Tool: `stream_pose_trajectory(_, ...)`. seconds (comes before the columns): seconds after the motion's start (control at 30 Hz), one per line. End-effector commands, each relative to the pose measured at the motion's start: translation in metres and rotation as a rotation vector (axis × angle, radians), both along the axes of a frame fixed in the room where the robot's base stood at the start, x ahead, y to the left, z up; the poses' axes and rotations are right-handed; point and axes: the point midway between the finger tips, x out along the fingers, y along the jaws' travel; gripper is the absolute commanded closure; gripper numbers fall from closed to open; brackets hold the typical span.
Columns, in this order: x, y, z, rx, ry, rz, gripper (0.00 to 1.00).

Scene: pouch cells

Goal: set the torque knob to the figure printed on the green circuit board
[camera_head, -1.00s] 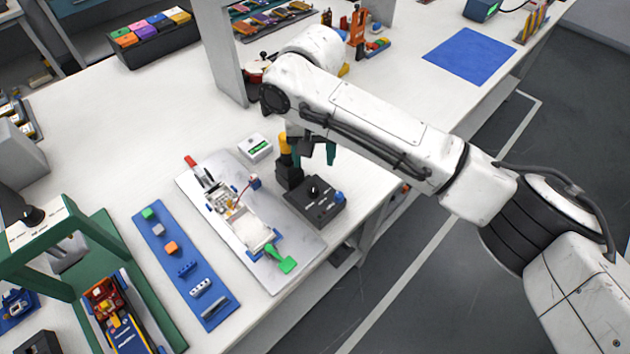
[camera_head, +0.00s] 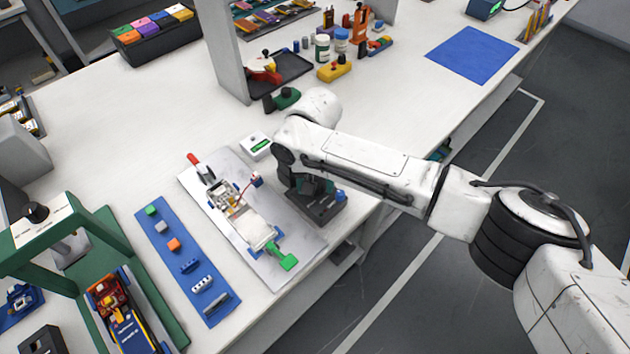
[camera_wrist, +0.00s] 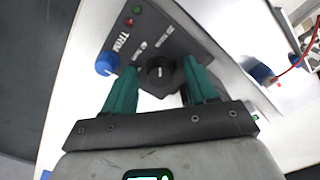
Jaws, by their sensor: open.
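A dark control box (camera_head: 325,213) sits near the table's front edge. In the wrist view, a round black knob (camera_wrist: 160,74) with a white pointer line stands on it. My gripper (camera_wrist: 159,66) is open, its two teal fingers on either side of this knob; I cannot tell whether they touch it. A blue knob (camera_wrist: 107,64) lies outside the left finger near the print "TRIM". My arm mostly hides the box in the head view. I cannot make out a green circuit board for certain; a white block (camera_head: 255,146) bears a green panel with print too small to read.
A pale plate (camera_head: 290,238) with a fixture and a green handle (camera_head: 288,262) lies left of the box. A blue strip (camera_head: 165,228) with small parts and a green stand (camera_head: 75,205) lie further left. The blue mat (camera_head: 472,55) at the upper right is bare.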

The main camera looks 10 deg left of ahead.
Motion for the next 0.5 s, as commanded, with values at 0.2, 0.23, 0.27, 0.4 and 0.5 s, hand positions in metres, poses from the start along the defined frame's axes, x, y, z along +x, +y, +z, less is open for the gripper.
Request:
stream_pose_trajectory(0.2, -0.0002, 0.0002, 0.0002, 0.0, 0.0, 0.0, 0.52)
stream_pose_trajectory(0.23, -0.0002, 0.0002, 0.0002, 0.0, 0.0, 0.0, 0.54)
stream_pose_trajectory(0.27, -0.0002, 0.0002, 0.0002, 0.0, 0.0, 0.0, 0.57)
stream_pose_trajectory(0.4, -0.0002, 0.0002, 0.0003, 0.0, 0.0, 0.001, 0.71)
stream_pose_trajectory(0.5, -0.0001, 0.0001, 0.0004, 0.0, 0.0, 0.0, 0.8)
